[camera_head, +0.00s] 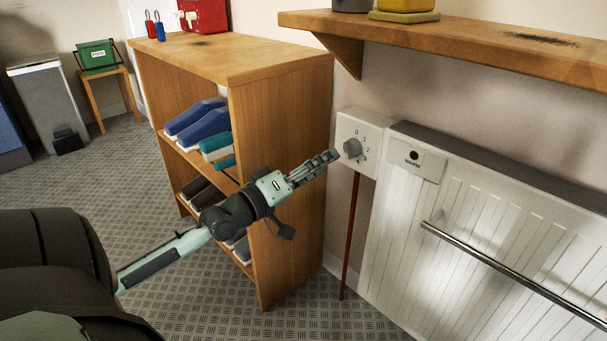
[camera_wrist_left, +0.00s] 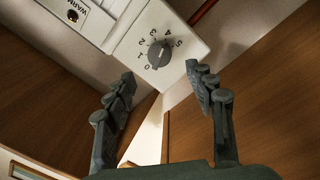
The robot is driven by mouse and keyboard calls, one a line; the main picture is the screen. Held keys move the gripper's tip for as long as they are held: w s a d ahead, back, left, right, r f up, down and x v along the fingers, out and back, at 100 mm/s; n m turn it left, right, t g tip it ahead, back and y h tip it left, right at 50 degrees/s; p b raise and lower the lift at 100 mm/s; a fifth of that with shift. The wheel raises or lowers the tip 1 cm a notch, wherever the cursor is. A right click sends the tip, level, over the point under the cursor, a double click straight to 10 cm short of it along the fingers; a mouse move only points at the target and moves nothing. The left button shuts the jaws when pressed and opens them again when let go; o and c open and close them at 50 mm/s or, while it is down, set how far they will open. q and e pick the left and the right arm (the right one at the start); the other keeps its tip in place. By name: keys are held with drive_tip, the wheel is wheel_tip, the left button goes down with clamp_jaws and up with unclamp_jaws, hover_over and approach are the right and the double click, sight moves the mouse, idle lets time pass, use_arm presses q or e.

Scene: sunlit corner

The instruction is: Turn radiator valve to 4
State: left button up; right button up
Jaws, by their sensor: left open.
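The radiator valve is a grey round knob (camera_head: 352,147) on a white square plate (camera_head: 372,128) on the wall, left of the radiator. In the left wrist view the knob (camera_wrist_left: 158,55) shows with numbers 0 to 5 around it; I cannot tell surely which number it points at. My left gripper (camera_head: 331,156) is just left of the knob in the head view, its fingers towards it. In the left wrist view its two fingers (camera_wrist_left: 160,74) are spread apart with nothing between them, and the knob appears beyond the tips. My right gripper is not in view.
A white radiator (camera_head: 470,215) with a metal rail (camera_head: 500,266) and a "WARM" label plate (camera_head: 416,160) is right of the valve. A wooden shelf unit (camera_head: 285,150) stands close behind my left gripper. A wall shelf (camera_head: 450,38) overhangs above. A reddish pipe (camera_head: 350,235) runs below the plate.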

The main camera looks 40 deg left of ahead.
use_arm(q)
drive_tip(key=shift+s+a+f, duration=0.1)
drive_tip(key=shift+s+a, duration=0.05)
drive_tip(key=shift+s, duration=1.15)
drive_tip(key=shift+s+a+f, duration=0.1)
drive_tip(key=shift+s+a, duration=0.05)
drive_tip(key=shift+s, duration=1.1)
